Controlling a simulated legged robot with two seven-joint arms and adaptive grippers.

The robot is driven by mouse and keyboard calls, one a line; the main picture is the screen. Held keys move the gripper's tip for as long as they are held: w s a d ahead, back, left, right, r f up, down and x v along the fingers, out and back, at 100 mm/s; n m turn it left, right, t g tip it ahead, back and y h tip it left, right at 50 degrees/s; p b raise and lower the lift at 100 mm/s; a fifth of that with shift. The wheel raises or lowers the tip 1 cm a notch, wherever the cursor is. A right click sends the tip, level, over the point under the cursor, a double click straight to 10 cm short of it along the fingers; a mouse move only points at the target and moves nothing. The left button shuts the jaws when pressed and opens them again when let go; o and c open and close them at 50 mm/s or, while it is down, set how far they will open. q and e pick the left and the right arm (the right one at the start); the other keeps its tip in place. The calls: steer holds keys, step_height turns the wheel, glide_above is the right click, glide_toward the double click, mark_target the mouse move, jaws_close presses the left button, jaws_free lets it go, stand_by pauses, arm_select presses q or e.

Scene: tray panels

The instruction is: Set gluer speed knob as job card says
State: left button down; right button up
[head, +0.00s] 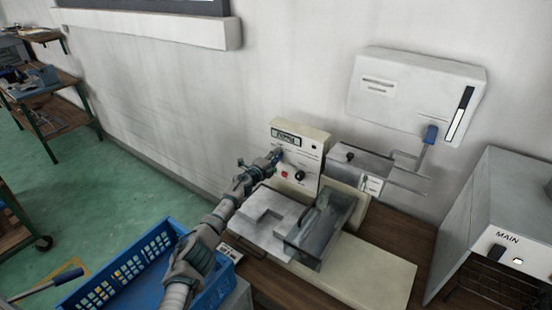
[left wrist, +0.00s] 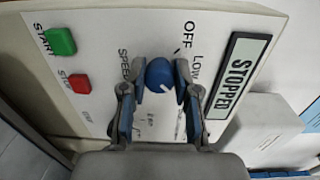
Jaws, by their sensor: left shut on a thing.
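The gluer's control panel (head: 309,153) stands upright at the back of the cream machine. In the left wrist view it appears turned sideways, with a blue speed knob (left wrist: 159,73), the words SPEED, OFF and LOW, and a display (left wrist: 238,76) reading STOPPED. My left gripper (head: 279,155) is at the panel's upper left, its fingers on either side of the blue knob in the left wrist view (left wrist: 154,79), shut on it. The knob's white mark points down and right in that view; other scale labels are too blurred to read. My right gripper is out of view.
A green START button (left wrist: 61,41) and a red STOP button (left wrist: 79,83) sit near the knob. A small white card (head: 230,253) lies by the machine, its print unreadable. A blue crate (head: 130,267) stands at lower left. A grey MAIN box (head: 505,215) is at right.

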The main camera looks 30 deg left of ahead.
arm_select(q)
steer(key=shift+d+f+m, duration=0.1)
steer(key=shift+f+m, duration=0.4)
steer(key=shift+f, duration=0.05)
steer(key=c, duration=0.8)
jaws_free()
steer(key=shift+s, duration=0.1)
steer(key=shift+c, duration=0.2)
steer(key=shift+r, duration=0.2)
steer(key=shift+r, duration=0.1)
steer(key=s+a, duration=0.1)
steer(key=s, duration=1)
steer(key=shift+s+a, duration=0.35)
steer(key=shift+a, duration=0.05)
